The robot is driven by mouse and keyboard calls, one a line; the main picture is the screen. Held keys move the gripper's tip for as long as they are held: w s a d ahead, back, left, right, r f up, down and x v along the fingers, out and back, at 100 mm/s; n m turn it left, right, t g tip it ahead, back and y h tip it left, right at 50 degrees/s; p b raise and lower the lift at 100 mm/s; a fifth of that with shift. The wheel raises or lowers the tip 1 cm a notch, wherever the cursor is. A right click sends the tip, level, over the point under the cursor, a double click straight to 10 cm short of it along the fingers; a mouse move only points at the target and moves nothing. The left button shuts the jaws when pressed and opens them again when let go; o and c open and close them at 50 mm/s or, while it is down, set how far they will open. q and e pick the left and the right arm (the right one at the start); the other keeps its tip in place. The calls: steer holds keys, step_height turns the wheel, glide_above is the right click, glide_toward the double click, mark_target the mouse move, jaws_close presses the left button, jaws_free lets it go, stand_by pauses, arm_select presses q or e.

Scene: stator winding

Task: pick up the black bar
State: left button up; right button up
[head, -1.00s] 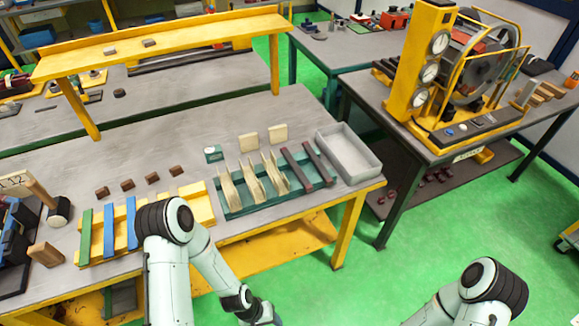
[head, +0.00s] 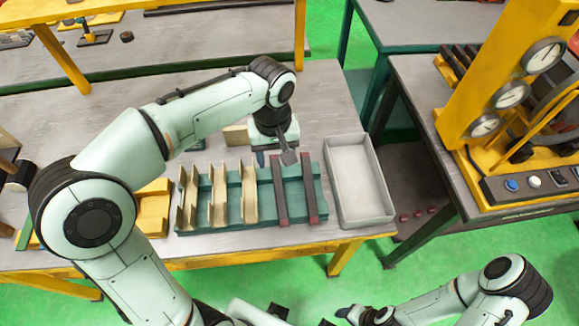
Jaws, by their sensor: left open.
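Two black bars with dark red ends lie side by side across the right part of a green slotted tray (head: 241,222). The left black bar (head: 280,195) and the right black bar (head: 308,188) run from back to front, apart from each other. My left gripper (head: 275,158) is open and points down just above the back end of the left black bar. One finger is left of that bar and the other is near its back end; contact cannot be made out. My right arm shows at the bottom right, and its gripper's fingers cannot be made out.
Several cream slotted pieces (head: 218,200) stand in the tray left of the bars. An empty grey bin (head: 360,190) is close on the right. A cream block (head: 236,135) is behind the tray, partly hidden by my arm. A yellow machine (head: 470,110) stands further right.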

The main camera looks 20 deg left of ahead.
arm_select(q)
steer(key=b, duration=0.1)
glide_above(279, 188)
steer(key=f, duration=0.7)
steer(key=shift+s+a+f, duration=0.15)
steer(key=shift+s+f, duration=0.05)
steer(key=shift+f, duration=0.15)
step_height(279, 188, down, 6)
steer(key=shift+w+r, duration=0.15)
steer(key=shift+r, duration=0.05)
jaws_close()
